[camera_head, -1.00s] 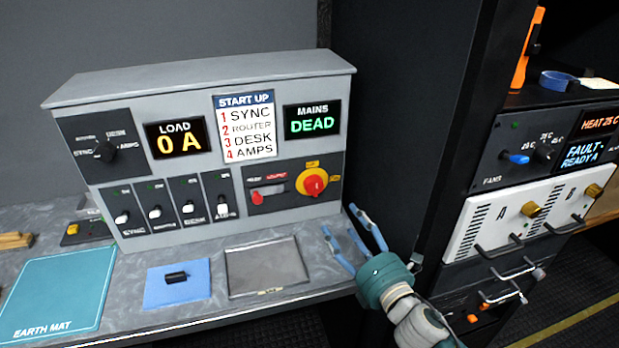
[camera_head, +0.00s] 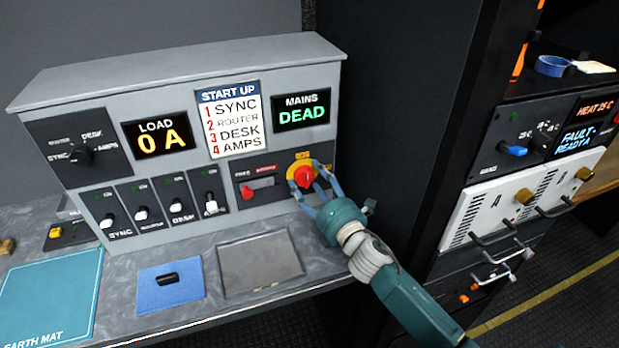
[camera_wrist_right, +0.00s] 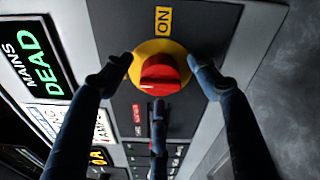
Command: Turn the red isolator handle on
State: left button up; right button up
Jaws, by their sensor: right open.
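The red isolator handle (camera_head: 304,177) sits on a round yellow plate on the grey power panel. It shows large in the right wrist view (camera_wrist_right: 160,74), with a yellow ON label (camera_wrist_right: 163,20) beside the plate. My right gripper (camera_head: 316,190) is open, its blue fingers spread around the handle. In the wrist view one finger is on each side of the yellow plate and a third is below; I cannot tell whether they touch it. The mains display (camera_head: 301,110) reads DEAD. My left gripper is not in view.
A small red lever (camera_head: 249,193) is just left of the isolator. Several toggle switches (camera_head: 142,212) are further left. A grey tray (camera_head: 260,264), a blue pad (camera_head: 170,285) and a teal earth mat (camera_head: 50,295) lie on the bench. A dark rack (camera_head: 400,110) stands close on the right.

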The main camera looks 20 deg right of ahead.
jog(key=shift+w, duration=0.25)
jog(key=shift+c, duration=1)
jog(key=c, duration=1)
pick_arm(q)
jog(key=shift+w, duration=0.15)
pick_arm(e)
jog(key=shift+o, duration=0.2)
